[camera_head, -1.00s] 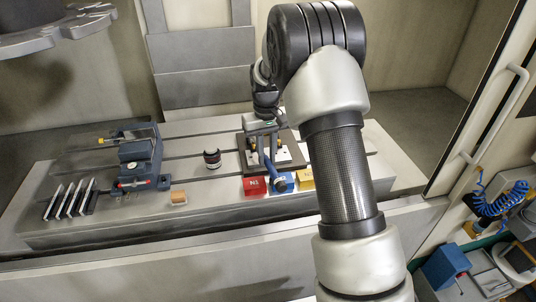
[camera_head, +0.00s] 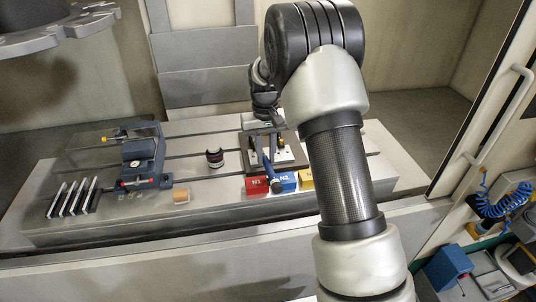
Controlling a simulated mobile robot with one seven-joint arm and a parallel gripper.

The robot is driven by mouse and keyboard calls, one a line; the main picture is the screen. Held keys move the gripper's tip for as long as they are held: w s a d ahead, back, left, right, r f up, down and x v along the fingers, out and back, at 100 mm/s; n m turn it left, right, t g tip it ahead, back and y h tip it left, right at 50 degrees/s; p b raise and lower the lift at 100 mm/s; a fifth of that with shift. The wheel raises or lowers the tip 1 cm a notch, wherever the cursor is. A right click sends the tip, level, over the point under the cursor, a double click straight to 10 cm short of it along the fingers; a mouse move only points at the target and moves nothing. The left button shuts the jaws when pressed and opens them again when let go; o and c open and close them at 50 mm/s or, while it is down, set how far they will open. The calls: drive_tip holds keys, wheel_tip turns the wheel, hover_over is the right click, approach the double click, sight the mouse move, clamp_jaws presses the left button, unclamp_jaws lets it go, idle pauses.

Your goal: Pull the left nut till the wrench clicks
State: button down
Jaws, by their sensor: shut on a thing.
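The wrench (camera_head: 270,171) is a dark bar with a blue grip. It slopes from the mould base toward the front, its handle end in front of the N1 and N2 boxes. The mould base (camera_head: 291,158) is a dark-edged plate with pale blocks and small upright studs on the machine table. The left nut is too small and too covered to pick out. My gripper (camera_head: 262,128) is over the back left of the mould base, shut on the wrench; its fingertips are small and partly hidden. The wrench's contact with a nut cannot be made out.
A red N1 box (camera_head: 257,186), a blue N2 box (camera_head: 289,177) and a yellow box (camera_head: 307,179) line the front of the mould base.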

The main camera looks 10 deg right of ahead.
drive_tip(key=shift+a, duration=0.7)
drive_tip(key=shift+w+d+n, duration=0.1)
drive_tip(key=shift+d+n, duration=0.5)
drive_tip(key=shift+d, duration=0.3)
drive_tip(key=shift+d+r+p, duration=0.15)
drive_tip(key=shift+r+p, duration=0.5)
drive_tip(key=shift+r, duration=0.35)
drive_tip(key=shift+d+r+p, duration=0.1)
drive_tip(key=shift+r+p, duration=0.55)
drive_tip(key=shift+r, duration=0.3)
drive_tip(key=s+f+m, duration=0.1)
drive_tip(key=s+f, duration=0.2)
drive_tip(key=s, duration=1.1)
drive_tip(key=shift+s+d+m, duration=0.2)
drive_tip(key=shift+s+m, duration=0.05)
drive_tip(key=shift+m, duration=0.15)
